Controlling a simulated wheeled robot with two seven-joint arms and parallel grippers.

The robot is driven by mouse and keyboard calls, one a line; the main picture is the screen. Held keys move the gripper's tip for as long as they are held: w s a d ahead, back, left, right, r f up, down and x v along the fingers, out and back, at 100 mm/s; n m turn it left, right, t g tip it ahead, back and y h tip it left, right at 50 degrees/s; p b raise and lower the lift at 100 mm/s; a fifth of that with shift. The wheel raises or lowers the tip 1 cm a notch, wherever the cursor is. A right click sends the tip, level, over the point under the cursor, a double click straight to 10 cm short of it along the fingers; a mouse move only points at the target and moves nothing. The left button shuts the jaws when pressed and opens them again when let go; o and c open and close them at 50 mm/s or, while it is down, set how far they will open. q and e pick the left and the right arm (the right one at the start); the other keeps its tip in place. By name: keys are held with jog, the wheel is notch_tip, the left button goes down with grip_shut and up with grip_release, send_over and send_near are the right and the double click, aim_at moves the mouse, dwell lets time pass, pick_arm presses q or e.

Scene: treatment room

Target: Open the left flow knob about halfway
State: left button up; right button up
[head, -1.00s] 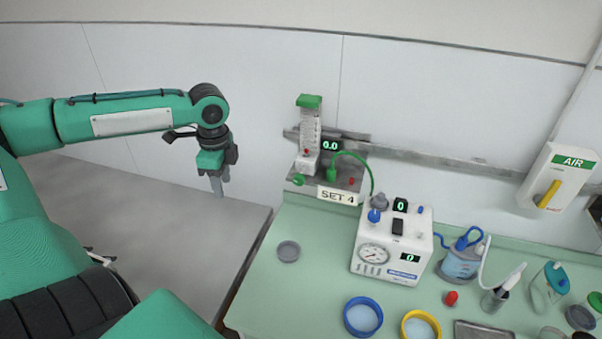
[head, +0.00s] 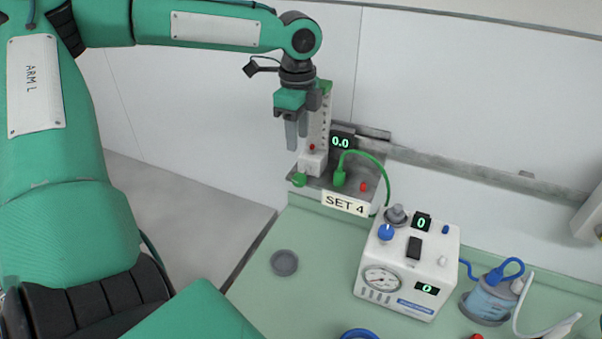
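The flowmeter unit (head: 318,120) stands upright at the wall, with a clear scale tube and a green top. A green round knob (head: 298,180) sits at its lower left, the leftmost knob in view. A small display (head: 341,141) beside the tube reads 0.0, and a sign (head: 345,203) below reads SET 4. My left gripper (head: 297,142) points down in front of the tube, above the green knob and apart from it. Its two fingers look apart with nothing between them. It hides part of the tube. My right gripper is out of view.
A green hose (head: 376,164) curves from a green connector (head: 339,178). A white device (head: 408,262) with a gauge and a blue knob (head: 385,232) stands to the right. A grey round dish (head: 285,263) lies on the green counter, otherwise clear there.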

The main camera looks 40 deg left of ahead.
aim_at(299, 174)
pick_arm(q)
jog(key=f, duration=0.4)
jog(key=f+p, duration=0.1)
jog(key=f, duration=0.2)
jog(key=f+p, duration=0.1)
jog(key=f, duration=0.3)
jog(key=shift+w+a+f, duration=0.1)
jog(key=shift+w+f, duration=0.15)
jog(key=shift+f, duration=0.05)
jog(key=shift+c, duration=0.4)
jog(key=c, duration=0.8)
